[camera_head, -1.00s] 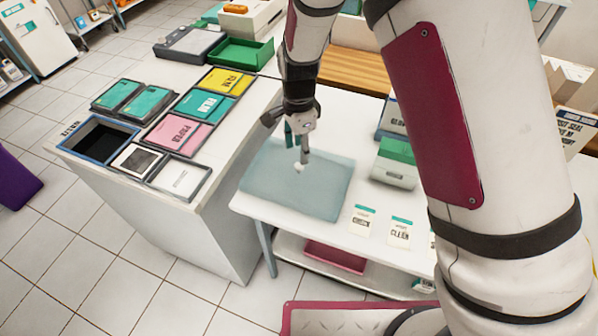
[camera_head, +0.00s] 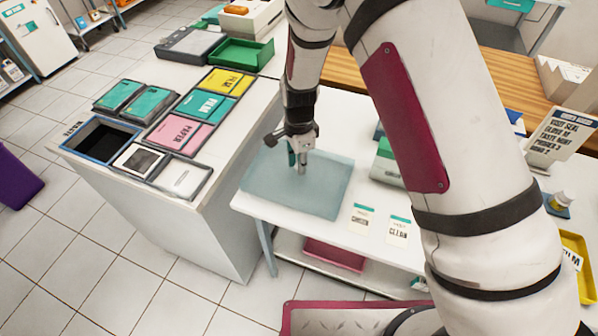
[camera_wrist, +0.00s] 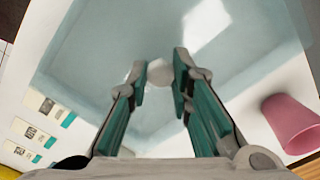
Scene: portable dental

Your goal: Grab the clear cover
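The clear cover (camera_head: 325,195) is a pale blue, see-through box shape on the white table; it also fills much of the wrist view (camera_wrist: 95,50). A small pale round knob (camera_wrist: 160,75) shows on it in the wrist view. My gripper (camera_head: 298,170) points down over the cover in the head view, and its fingers hide the knob there. In the wrist view my gripper (camera_wrist: 162,76) is open, with one teal-padded finger on each side of the knob. I cannot tell whether either finger touches it.
A pink cup (camera_wrist: 290,122) stands beside the cover in the wrist view. Label cards (camera_head: 398,230) lie in front of a green-and-white box (camera_head: 385,165). Left is a counter with several labelled trays (camera_head: 180,133) and a dark waste bin opening (camera_head: 98,138).

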